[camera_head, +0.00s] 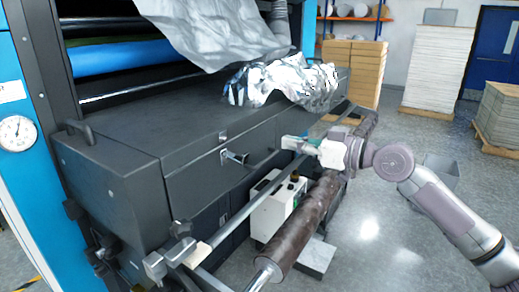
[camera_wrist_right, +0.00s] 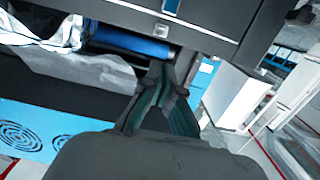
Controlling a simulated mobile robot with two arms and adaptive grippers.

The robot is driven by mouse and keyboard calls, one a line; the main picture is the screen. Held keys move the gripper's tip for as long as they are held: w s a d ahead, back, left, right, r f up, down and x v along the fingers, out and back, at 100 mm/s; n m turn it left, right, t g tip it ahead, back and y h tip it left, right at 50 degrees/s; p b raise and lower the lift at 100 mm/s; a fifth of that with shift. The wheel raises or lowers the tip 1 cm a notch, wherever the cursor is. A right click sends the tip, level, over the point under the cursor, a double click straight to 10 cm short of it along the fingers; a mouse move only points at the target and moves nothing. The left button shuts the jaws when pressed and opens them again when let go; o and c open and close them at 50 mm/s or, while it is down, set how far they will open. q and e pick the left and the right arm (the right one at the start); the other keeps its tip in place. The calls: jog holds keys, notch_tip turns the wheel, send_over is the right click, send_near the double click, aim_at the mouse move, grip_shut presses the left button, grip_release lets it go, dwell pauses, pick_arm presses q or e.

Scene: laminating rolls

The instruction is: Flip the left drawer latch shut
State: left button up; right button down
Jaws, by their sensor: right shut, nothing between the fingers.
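The left drawer latch (camera_head: 236,158) is a small silver lever on the front of the dark grey drawer (camera_head: 200,183). It sticks outward from the panel, below a small silver catch plate (camera_head: 222,137) at the upper edge. My right gripper (camera_head: 287,143) is shut and empty, to the right of the latch and apart from it. In the right wrist view its dark fingers (camera_wrist_right: 168,72) are together, below a small silver fitting (camera_wrist_right: 162,31) on a dark panel; I cannot tell which fitting this is. My left gripper is not in view.
A silver bar (camera_head: 240,215) and a dark brown roller (camera_head: 300,232) run in front of the drawers. A white control box (camera_head: 277,205) stands below. Crumpled silver film (camera_head: 285,83) lies on the machine top. Open floor is at right.

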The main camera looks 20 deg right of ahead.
jog(key=w+a+f+p, duration=0.4)
jog(key=w+a+p, duration=0.1)
jog(key=w, duration=0.3)
jog(key=shift+w+a+f+p, duration=0.15)
jog(key=shift+a+f+p, duration=0.25)
jog(key=shift+a, duration=0.25)
